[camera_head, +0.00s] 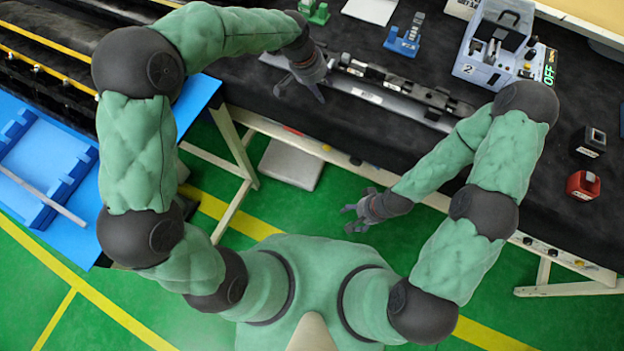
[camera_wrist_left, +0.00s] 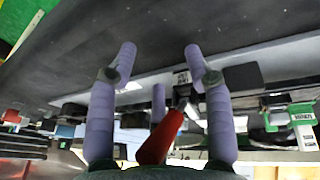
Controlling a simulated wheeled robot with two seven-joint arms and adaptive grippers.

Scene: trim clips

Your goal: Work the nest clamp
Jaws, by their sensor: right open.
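A long, low grey fixture with dark blocks, likely the clamp's nest (camera_head: 400,101), lies along the near side of the black bench. My left gripper (camera_head: 300,93) is over its left end, fingers spread. In the left wrist view, a tapered red handle (camera_wrist_left: 163,137) stands between the fingers of the left gripper (camera_wrist_left: 160,52), near the palm. The fingers look apart from it, though contact deeper in is hard to tell. The handle is hidden in the head view. My right gripper (camera_head: 354,215) is open and empty, in front of the bench over the green floor.
A pale blue station marked 2 (camera_head: 497,50), with a green OFF display, stands at the back right. A blue holder (camera_head: 404,40) and a green holder (camera_head: 315,12) are behind the fixture. A black block (camera_head: 590,141) and a red block (camera_head: 582,185) sit at right.

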